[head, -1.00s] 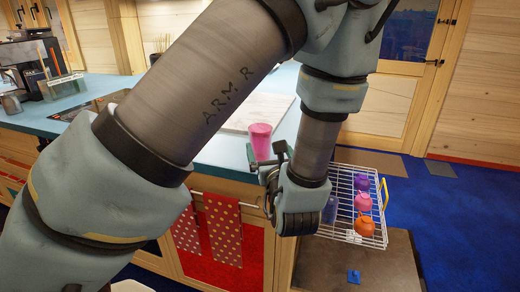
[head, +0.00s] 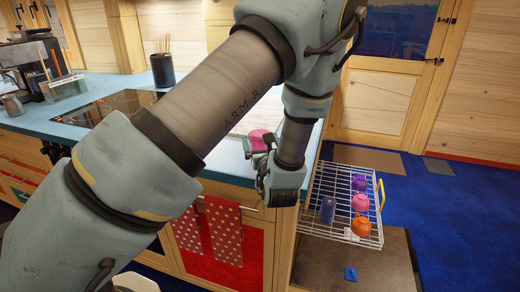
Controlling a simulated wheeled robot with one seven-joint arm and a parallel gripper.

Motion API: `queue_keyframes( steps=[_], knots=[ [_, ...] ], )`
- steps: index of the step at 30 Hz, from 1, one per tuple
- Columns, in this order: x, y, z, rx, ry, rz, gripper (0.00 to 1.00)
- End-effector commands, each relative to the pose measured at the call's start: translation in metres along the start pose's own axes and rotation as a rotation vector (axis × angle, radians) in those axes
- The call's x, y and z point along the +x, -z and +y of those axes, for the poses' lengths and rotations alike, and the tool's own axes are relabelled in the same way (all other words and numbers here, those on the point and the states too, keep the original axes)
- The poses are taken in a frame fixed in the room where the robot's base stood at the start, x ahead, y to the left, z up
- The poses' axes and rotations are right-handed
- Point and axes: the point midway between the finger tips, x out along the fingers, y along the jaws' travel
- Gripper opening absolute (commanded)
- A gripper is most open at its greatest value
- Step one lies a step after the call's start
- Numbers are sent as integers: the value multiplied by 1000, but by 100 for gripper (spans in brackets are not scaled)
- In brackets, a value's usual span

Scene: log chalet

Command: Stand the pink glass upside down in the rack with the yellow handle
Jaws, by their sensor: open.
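The pink glass (head: 258,137) is on the blue counter near its right end, with its lower part hidden by my gripper. My gripper (head: 259,147) is open at the glass, with a finger showing on either side of it. I cannot tell whether the fingers touch it. The white wire rack with the yellow handle (head: 314,228) stands to the right of the counter, lower down. A blue glass (head: 327,209) is in its left part. A purple cup (head: 359,183), a pink cup (head: 360,202) and an orange cup (head: 362,226) line its right side.
The blue counter (head: 195,105) carries a dark hob (head: 115,107), a utensil pot (head: 162,70) and a pale board, partly behind my arm. Spotted red towels (head: 224,230) hang on the counter front. The rack's middle is clear.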

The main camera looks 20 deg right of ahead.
Motion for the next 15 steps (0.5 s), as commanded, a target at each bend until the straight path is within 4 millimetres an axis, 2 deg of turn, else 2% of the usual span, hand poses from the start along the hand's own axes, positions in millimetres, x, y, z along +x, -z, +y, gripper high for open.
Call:
queue_keyframes(
  steps=[2,15],
  knots=[
    [0,0,0,0,0,0,100],
    [-1,0,0,0,0,0,52]
  ],
)
